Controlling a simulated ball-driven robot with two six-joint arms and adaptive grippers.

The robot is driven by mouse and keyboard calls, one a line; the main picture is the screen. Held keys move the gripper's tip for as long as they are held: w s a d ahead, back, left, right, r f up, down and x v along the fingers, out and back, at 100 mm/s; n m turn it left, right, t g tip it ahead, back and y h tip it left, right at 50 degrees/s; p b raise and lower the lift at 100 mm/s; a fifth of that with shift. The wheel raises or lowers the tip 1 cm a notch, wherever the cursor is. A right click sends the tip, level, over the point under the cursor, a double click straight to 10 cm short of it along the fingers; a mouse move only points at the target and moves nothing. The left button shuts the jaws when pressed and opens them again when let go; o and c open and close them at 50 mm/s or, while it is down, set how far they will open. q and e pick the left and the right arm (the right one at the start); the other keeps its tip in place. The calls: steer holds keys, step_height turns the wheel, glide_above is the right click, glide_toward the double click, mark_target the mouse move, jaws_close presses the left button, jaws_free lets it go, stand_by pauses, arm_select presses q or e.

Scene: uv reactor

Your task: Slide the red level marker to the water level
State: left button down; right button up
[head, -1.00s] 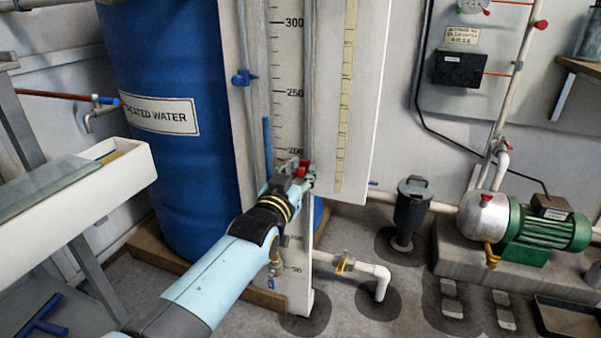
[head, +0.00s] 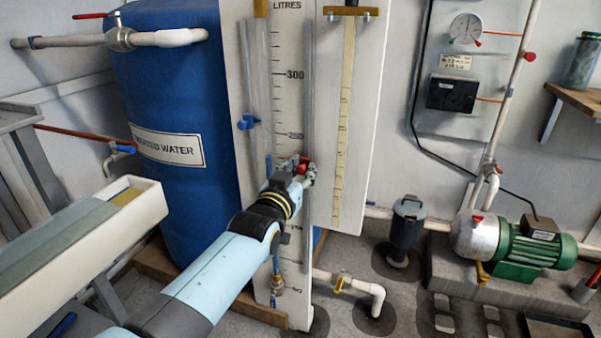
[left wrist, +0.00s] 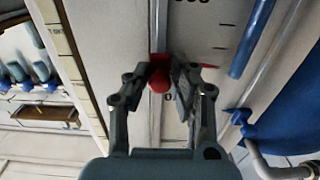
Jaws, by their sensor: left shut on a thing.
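The red level marker (head: 303,163) sits on the rail at the right side of the white litre scale (head: 287,105), below the 250 mark. My left gripper (head: 304,172) is shut on its red knob; the knob also shows between the fingertips in the left wrist view (left wrist: 160,82). A flat red pointer (left wrist: 210,70) reaches sideways from the knob. Blue water (head: 268,165) stands in the clear tube left of the scale. The pointer tip lies near the end of the blue column (left wrist: 250,40) in the left wrist view. My right gripper is not in view.
A blue treated-water tank (head: 175,100) stands left of the scale. A board with a yellow tape (head: 345,120) hangs to its right. A blue tube clip (head: 246,121) sits above the water top. A green pump (head: 535,250) stands at lower right.

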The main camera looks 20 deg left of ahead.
arm_select(q)
steer(key=shift+r, duration=0.45)
steer(key=shift+f, duration=0.15)
steer(key=c, duration=1.2)
jaws_free()
steer(key=s, duration=1.2)
steer(key=shift+a, duration=0.2)
